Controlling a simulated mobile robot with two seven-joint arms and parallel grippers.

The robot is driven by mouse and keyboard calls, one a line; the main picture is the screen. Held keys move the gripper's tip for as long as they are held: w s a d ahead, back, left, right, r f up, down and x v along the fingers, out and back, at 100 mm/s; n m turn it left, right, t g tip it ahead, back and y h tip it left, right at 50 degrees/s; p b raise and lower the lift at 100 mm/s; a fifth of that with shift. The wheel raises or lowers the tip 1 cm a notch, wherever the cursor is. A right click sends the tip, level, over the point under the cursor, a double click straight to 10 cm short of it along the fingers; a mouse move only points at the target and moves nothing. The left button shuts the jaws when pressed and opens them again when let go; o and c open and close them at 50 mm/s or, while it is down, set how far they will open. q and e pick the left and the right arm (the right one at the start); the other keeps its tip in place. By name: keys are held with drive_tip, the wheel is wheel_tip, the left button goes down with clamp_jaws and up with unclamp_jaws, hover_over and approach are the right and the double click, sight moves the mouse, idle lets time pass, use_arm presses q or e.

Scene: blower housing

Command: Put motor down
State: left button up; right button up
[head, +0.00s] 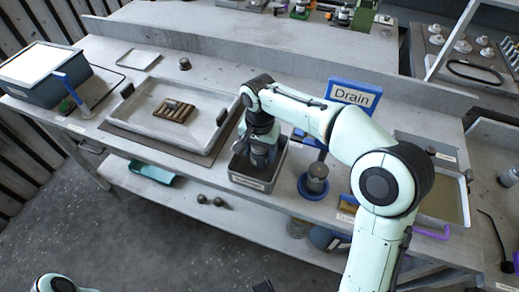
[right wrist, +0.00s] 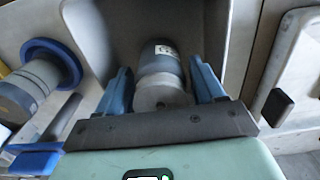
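The motor (right wrist: 161,68) is a grey-blue cylinder with a small white label and a paler near end. In the head view my right gripper (head: 261,146) points down into a grey metal bin (head: 248,182) at the table's front, with the motor (head: 259,158) low inside the bin walls. The bin wall (right wrist: 218,22) surrounds it in the right wrist view. Whether the motor touches the bin floor is hard to tell. My left gripper does not show clearly.
A large tray (head: 222,116) with a brown slotted block (head: 174,110) lies left of the bin. A grey cylinder on a blue round base (head: 314,184) stands close to its right. A blue Drain sign (head: 353,96) stands behind. A dark blue box (head: 45,83) is far left.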

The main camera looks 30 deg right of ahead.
drive_tip(key=shift+o, duration=0.2)
drive_tip(key=shift+r, duration=0.15)
wheel_tip(320, 180, up, 12)
drive_tip(key=p, duration=0.3)
idle(0.6)
